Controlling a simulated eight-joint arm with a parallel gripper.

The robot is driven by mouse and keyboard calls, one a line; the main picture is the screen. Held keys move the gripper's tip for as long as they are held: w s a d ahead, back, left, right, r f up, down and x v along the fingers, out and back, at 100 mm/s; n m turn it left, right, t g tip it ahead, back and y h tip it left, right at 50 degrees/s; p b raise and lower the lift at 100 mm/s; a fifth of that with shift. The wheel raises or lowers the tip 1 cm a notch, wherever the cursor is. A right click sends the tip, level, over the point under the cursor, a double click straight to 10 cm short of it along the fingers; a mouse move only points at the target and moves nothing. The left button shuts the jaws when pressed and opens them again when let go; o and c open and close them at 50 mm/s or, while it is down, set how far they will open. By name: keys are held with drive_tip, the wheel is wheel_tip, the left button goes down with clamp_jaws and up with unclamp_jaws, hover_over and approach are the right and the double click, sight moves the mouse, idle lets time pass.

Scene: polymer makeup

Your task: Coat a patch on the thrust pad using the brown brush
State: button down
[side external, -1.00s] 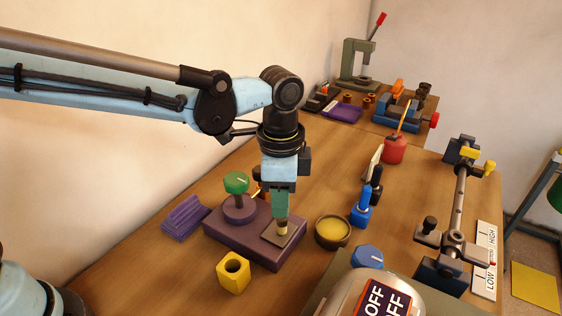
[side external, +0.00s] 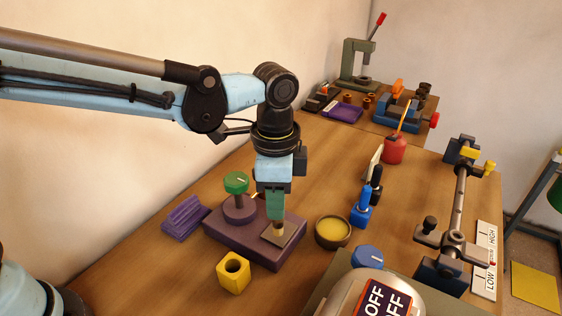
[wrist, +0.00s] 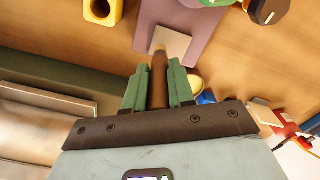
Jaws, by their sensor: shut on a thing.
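My gripper (side external: 277,214) points down over the purple block. Its green fingers are shut on the brown brush (wrist: 159,80), whose pale tip points down. The thrust pad (side external: 289,236) is a small grey-beige square on the right part of the purple block (side external: 262,257). It also shows in the wrist view (wrist: 178,42). The brush tip is at the pad, over its left part in the side view. I cannot tell for sure whether it touches. No coated patch can be made out on the pad.
A round bowl with yellow contents (side external: 333,232) stands right of the block. A yellow holder with a hole (side external: 233,273) stands in front. A green-topped knob (side external: 236,184) rises from the block's left part. Blue and black bottles (side external: 361,208) stand farther right.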

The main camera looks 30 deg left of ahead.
drive_tip(key=shift+w, duration=2.45)
drive_tip(key=shift+s, duration=3.65)
wheel_tip(320, 180, up, 7)
drive_tip(key=shift+a+f, duration=0.2)
drive_tip(key=shift+a, duration=0.2)
